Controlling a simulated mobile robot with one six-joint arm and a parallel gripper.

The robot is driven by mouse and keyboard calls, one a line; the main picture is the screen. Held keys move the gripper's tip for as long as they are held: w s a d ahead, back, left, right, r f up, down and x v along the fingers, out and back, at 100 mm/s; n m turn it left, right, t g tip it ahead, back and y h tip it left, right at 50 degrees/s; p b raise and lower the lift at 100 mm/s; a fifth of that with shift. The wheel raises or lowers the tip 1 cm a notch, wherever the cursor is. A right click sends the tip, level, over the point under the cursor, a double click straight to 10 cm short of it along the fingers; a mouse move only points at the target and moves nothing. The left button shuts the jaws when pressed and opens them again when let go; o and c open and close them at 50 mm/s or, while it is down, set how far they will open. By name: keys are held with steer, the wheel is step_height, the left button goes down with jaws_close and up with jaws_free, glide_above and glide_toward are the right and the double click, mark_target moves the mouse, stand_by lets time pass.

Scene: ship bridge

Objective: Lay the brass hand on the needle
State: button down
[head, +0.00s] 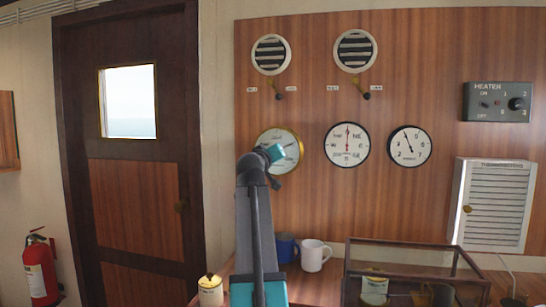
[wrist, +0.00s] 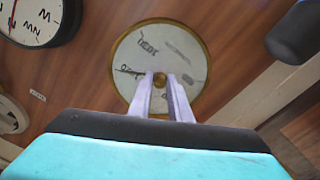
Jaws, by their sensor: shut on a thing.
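The brass-rimmed barometer-like dial (head: 291,138) hangs on the wood panel, left of two black-rimmed dials. My arm and gripper cover its middle and lower part in the head view. In the wrist view the same dial (wrist: 190,45) appears turned round, with a pale face and dark markings. My gripper (wrist: 160,78) is at the dial's centre, its two pale fingers shut on a small round brass knob (wrist: 159,80). The brass hand and the needle cannot be told apart from the face markings at this size. In the head view my fingertips are hidden behind the teal wrist.
A dial reading NNE (head: 347,145) and another dial (head: 409,146) hang to the right. Two vents with small levers are above. Below are a blue mug (head: 286,248), a white mug (head: 313,256) and a glass-topped case (head: 410,258). A door (head: 135,200) is left.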

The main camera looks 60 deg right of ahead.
steer(key=shift+d+r, duration=0.1)
steer(key=shift+r, duration=0.2)
steer(key=c, duration=1.6)
jaws_free()
steer(key=shift+s+d+f, duration=0.1)
steer(key=shift+s, duration=0.05)
steer(key=shift+c, duration=0.2)
steer(key=shift+f, duration=0.1)
steer(key=shift+a, duration=0.25)
steer(key=v, duration=1.3)
steer(key=shift+a, duration=0.25)
